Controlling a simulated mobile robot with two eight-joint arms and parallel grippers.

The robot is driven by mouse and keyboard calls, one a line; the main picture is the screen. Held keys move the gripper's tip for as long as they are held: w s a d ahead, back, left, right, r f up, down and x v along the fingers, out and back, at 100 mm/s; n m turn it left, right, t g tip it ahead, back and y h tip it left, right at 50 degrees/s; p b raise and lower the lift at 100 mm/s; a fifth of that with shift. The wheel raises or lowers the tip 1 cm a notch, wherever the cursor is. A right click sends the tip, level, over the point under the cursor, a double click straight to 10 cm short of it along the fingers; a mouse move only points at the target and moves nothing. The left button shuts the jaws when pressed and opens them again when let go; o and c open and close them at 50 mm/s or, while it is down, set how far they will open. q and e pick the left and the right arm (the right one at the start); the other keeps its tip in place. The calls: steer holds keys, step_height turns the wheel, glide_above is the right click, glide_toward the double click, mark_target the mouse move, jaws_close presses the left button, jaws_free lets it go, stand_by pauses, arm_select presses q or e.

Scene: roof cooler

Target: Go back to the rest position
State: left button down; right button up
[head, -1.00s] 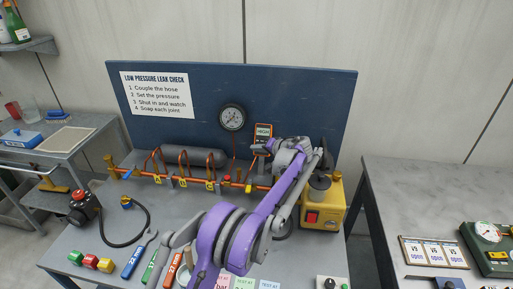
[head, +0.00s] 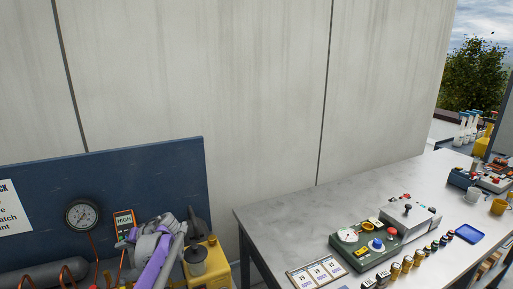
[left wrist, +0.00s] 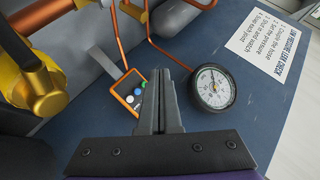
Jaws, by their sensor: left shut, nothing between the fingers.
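My left gripper (left wrist: 160,80) is shut and empty in the left wrist view. Its fingers point at the blue board (left wrist: 215,125), between the orange handheld meter (left wrist: 130,95) and the round black gauge (left wrist: 212,87). In the head view the left gripper (head: 130,240) is at the lower left, just below the meter (head: 123,222), which reads HIGH. The purple and grey arm (head: 158,262) shows behind it. The gauge (head: 82,215) hangs to its left. I cannot tell whether the fingers touch anything. My right gripper is out of view.
A yellow unit (head: 207,266) with a dark top stands close to the arm's right. Copper pipes (left wrist: 120,40) and a grey cylinder (left wrist: 175,15) are near the gripper. A grey table (head: 270,225) on the right holds a green gauge box (head: 365,250) and small bottles.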

arm_select(q)
steer(key=s+d+r+m+t+h+p, duration=0.2)
steer(key=s+d+h, duration=0.3)
steer(key=s+d, duration=1)
steer(key=s+d+f+m+h, duration=0.1)
steer(key=s+d+f+h, duration=0.2)
steer(key=s+d, duration=0.4)
steer(key=s+d+f+m+t+h+p, duration=0.1)
steer(key=s+d+f+h, duration=0.2)
steer(key=s+d, duration=0.4)
steer(key=s+f, duration=0.1)
steer(key=s, duration=0.3)
steer(key=shift+s+d+f+h+p, duration=0.15)
steer(key=shift+s+h+p, duration=0.15)
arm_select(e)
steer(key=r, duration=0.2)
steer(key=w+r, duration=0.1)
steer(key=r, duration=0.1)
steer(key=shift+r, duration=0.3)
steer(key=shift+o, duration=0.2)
